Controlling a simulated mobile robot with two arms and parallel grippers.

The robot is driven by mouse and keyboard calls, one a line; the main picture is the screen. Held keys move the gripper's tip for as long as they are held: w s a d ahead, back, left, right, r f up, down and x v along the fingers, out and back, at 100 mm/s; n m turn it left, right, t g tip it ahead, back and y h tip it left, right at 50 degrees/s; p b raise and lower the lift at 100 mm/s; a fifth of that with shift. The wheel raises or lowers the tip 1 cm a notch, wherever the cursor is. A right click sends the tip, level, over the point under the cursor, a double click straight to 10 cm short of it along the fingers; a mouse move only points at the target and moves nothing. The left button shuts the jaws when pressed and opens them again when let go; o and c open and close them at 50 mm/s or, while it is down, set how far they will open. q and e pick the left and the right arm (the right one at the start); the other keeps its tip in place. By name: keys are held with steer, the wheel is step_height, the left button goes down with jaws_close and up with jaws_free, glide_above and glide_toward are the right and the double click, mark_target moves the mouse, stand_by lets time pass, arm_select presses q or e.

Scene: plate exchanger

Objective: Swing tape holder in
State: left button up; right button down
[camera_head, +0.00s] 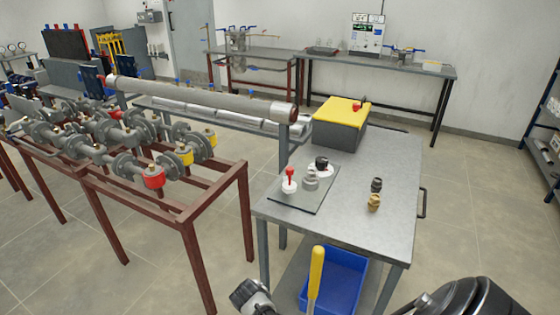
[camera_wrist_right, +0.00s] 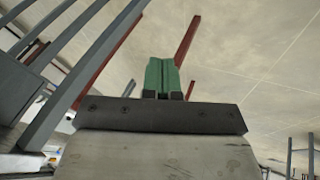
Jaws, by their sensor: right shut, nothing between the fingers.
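My right gripper (camera_wrist_right: 163,66) shows in the right wrist view with its two green fingers together and nothing between them. Behind the fingers are floor and dark red and grey frame legs. I cannot make out with certainty which thing is the tape holder. No fingers of my left gripper show in either view.
The grey table (camera_head: 350,224) also holds a yellow-topped box (camera_head: 340,116) and brass and dark fittings (camera_head: 374,202). A blue bin (camera_head: 345,276) sits below, with a yellow handle (camera_head: 316,268) before it. Left stands a red frame (camera_head: 215,205) with pipework. Floor right is clear.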

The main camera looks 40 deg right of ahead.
steer(key=w+d+r+m+h+p, duration=0.1)
steer(key=w+d+r, duration=0.3)
steer(key=r, duration=0.6)
steer(key=w+d+r+m+h+p, duration=0.1)
steer(key=w+r, duration=0.4)
steer(key=r, duration=0.6)
arm_select(q)
step_height(320, 180, up, 6)
steer(key=p, duration=0.2)
steer(key=shift+p, duration=0.4)
arm_select(e)
steer(key=d+r+m+g, duration=0.1)
steer(key=d+r+m, duration=0.1)
steer(key=r, duration=0.8)
steer(key=d+r+m+h, duration=0.1)
steer(key=d+r+m, duration=0.1)
steer(key=r, duration=0.8)
steer(key=shift+d+m+g, duration=0.4)
steer(key=shift+d, duration=0.35)
arm_select(q)
steer(key=shift+a+f, duration=0.1)
arm_select(e)
steer(key=shift+w, duration=0.1)
